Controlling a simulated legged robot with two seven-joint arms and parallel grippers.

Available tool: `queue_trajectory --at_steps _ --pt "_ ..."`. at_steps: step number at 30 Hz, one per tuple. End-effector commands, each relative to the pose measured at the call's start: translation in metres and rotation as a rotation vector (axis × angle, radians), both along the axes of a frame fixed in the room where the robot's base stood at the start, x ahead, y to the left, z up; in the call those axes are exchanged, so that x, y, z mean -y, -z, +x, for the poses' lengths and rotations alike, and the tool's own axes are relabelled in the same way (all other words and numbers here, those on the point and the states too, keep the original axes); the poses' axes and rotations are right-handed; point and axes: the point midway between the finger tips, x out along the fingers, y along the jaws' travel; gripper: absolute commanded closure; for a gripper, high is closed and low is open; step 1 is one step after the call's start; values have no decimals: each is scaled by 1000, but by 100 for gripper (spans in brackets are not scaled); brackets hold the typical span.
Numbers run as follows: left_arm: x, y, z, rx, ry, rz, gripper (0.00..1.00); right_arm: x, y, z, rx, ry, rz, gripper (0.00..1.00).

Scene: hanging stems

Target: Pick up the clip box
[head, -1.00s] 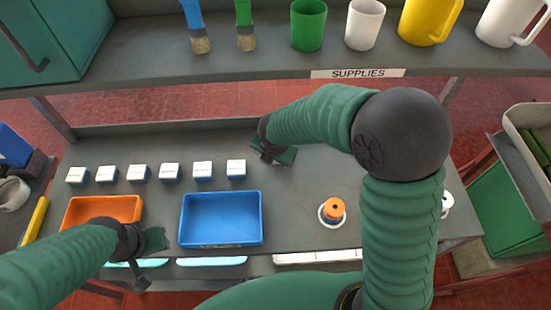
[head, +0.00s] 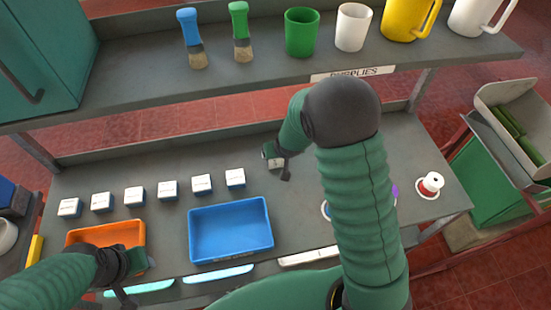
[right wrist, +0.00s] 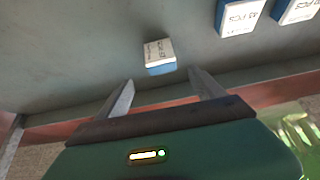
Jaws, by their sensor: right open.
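Several small white-topped blue boxes stand in a row on the grey bench, the rightmost of the row here (head: 235,177). Another such box (head: 277,164) stands apart to their right, partly hidden by my right gripper (head: 282,160). In the right wrist view this box (right wrist: 159,56) lies just beyond and between the fingertips of the open, empty right gripper (right wrist: 161,80), not touching them. Two more boxes show at the upper right (right wrist: 240,17). Label text is too small to read surely. My left gripper (head: 130,280) is over the front of the orange tray; its jaws are unclear.
An orange tray (head: 128,229) and an empty blue tray (head: 230,232) sit at the bench front. A white spool with red (head: 431,184) stands at right; other round items are mostly hidden by my right arm. The supplies shelf (head: 270,60) with mugs and brushes overhangs the back.

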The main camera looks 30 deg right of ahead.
Motion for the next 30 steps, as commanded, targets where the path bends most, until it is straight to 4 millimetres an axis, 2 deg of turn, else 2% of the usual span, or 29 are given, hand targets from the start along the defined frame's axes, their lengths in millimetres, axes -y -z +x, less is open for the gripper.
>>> queue_trajectory --at_steps 1,6,13,19,22,27,30 --pt "0 -3 0 0 0 0 64 1 12 5 -6 0 0 22" --pt "0 -8 0 0 0 0 64 4 45 25 -3 -4 -2 22" --pt "0 -17 0 0 -1 0 64 9 65 37 -1 -6 -2 22" --pt "0 -29 0 0 0 0 64 14 95 53 -3 -7 -2 22" --pt "0 -30 0 0 0 0 64 15 102 57 -2 -7 -2 22" --pt "0 -28 0 0 0 0 64 15 103 58 0 -7 -3 22" --pt "0 -28 0 0 0 0 64 15 103 58 0 -7 -2 34"
